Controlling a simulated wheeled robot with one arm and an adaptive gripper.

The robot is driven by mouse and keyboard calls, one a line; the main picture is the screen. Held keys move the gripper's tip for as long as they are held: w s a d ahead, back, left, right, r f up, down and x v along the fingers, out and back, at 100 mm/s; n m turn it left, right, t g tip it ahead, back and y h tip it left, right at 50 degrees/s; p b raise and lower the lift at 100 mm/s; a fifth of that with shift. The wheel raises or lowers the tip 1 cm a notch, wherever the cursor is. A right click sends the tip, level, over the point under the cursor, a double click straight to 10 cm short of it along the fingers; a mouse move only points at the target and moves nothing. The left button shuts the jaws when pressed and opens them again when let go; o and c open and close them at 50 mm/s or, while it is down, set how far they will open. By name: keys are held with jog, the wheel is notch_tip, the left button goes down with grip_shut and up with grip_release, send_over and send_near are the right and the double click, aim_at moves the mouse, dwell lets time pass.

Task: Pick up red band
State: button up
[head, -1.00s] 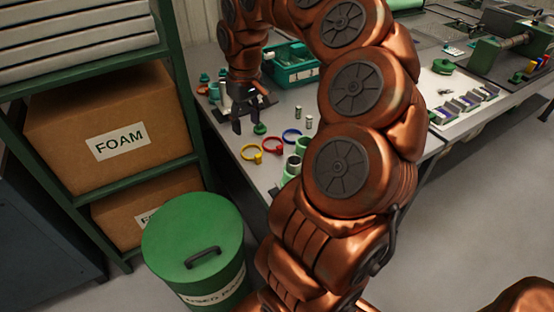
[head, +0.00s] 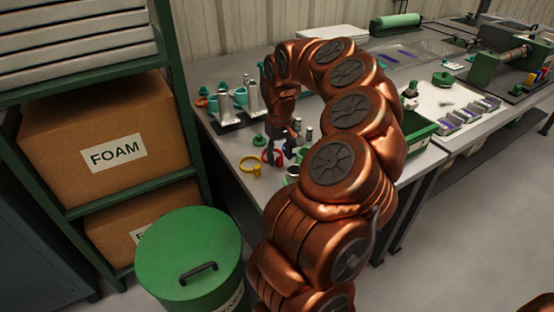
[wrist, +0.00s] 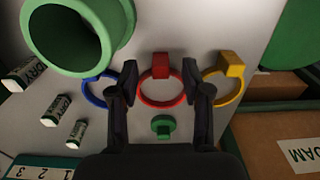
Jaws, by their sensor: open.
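The red band (wrist: 160,60), a ring with a block-like tab, lies on the grey table in the wrist view. My open, empty gripper (wrist: 158,82) has one finger on each side of it; I cannot tell how high the fingertips are above the table. A blue band (wrist: 93,92) lies to the left, partly hidden by the left finger. A yellow band (wrist: 232,66) lies to the right, close to the right finger. In the head view, the red band (head: 267,157) is partly hidden by my gripper (head: 283,152), and the yellow band (head: 249,166) shows clearly.
A large green cylinder (wrist: 70,35) stands close to the left finger in the wrist view. Small labelled cylinders (wrist: 57,109) and a green knob-like piece (wrist: 162,126) lie nearby. In the head view, a shelf with a foam box (head: 112,155) stands left of the table.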

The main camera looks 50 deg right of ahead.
jog(key=shift+f, duration=0.65)
jog(key=shift+c, duration=0.3)
jog(key=c, duration=0.8)
jog(key=shift+r, duration=0.1)
jog(key=shift+c, duration=0.2)
